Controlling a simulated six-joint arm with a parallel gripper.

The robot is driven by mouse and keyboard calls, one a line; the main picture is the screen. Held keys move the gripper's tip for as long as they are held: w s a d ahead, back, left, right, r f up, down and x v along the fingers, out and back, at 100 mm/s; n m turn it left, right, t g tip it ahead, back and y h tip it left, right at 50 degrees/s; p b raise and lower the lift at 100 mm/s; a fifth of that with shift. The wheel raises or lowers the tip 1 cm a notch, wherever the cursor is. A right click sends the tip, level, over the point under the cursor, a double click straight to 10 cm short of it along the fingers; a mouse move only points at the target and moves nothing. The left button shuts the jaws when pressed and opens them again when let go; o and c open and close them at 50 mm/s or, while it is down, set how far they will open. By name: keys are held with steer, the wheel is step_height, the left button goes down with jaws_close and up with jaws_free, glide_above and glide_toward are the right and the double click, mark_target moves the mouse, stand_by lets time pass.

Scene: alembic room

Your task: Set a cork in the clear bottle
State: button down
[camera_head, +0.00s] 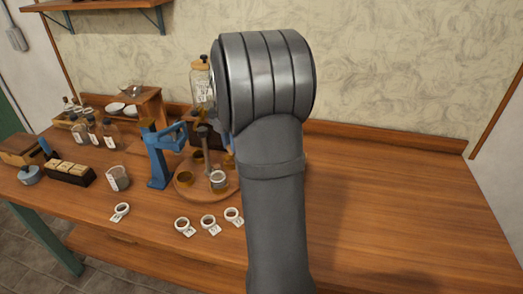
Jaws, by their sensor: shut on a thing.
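My arm fills the middle of the view and hides whatever is behind it; my gripper cannot be made out. Several small labelled bottles stand at the back left, among them one bottle (110,133) with a dark top. I cannot tell which is the clear bottle. A clear glass jar (200,84) with a cork-coloured lid and black knob shows just left of my arm. No loose cork can be made out for certain.
A blue stand (158,160) rises left of a round wooden tray (184,192) with small cups. A glass beaker (117,179) and a dark rack (70,180) stand further left. Several tagged white rings, one a ring (185,224), lie in front. The right of the table is clear.

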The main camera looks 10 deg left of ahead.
steer(key=shift+n, duration=0.7)
steer(key=shift+s+a+f, duration=0.3)
steer(key=shift+a+f, duration=0.25)
steer(key=shift+a, duration=0.25)
steer(key=shift+s+a+f, duration=0.35)
steer(key=shift+a+f, duration=0.15)
steer(key=shift+a, duration=0.3)
steer(key=shift+s+a+f, duration=0.3)
steer(key=shift+a+f, duration=0.25)
steer(key=shift+a, duration=0.25)
steer(key=shift+f, duration=1.05)
stand_by(0.4)
steer(key=c, duration=0.9)
jaws_free()
steer(key=shift+o, duration=0.2)
steer(key=shift+r, duration=0.1)
step_height(320, 180, up, 7)
stand_by(0.4)
